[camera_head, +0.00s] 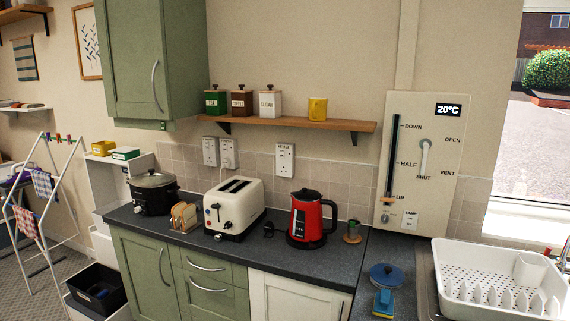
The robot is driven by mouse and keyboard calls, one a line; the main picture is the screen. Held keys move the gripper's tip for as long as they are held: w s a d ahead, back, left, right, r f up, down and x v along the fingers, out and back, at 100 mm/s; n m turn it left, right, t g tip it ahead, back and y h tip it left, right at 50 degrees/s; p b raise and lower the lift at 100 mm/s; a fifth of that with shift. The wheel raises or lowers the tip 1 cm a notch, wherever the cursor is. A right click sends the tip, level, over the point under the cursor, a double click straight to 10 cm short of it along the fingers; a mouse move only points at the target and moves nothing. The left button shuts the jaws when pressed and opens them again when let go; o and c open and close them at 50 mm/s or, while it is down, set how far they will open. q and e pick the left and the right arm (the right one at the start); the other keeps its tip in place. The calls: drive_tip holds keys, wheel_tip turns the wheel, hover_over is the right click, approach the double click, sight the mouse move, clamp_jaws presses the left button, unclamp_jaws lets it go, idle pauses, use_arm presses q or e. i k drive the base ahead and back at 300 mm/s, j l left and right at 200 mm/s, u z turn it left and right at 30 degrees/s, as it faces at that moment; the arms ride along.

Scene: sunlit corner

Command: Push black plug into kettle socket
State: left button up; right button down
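The kettle socket (285,160) is a white wall socket on the tiles, with a small label above it that seems to read KETTLE. No plug shows in it. A small black object (268,229), which looks like the black plug, lies on the dark counter below the socket, between the toaster and the kettle. Its pins are too small to make out. The red and black kettle (307,218) stands upright just right of it. Neither of my grippers is in view.
A cream toaster (234,207) stands left of the black object. A toast rack (184,216) and black slow cooker (153,192) stand farther left. A wooden shelf (345,125) with canisters overhangs the sockets. Two more sockets (219,152) are left. A small brown-and-green item (352,232) stands right.

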sight(269, 227)
drive_tip(key=i+l, duration=0.1)
drive_tip(key=i, duration=0.5)
drive_tip(key=i+l, duration=0.15)
drive_tip(key=i, duration=0.4)
drive_tip(key=i+l, duration=0.1)
drive_tip(key=i, duration=0.5)
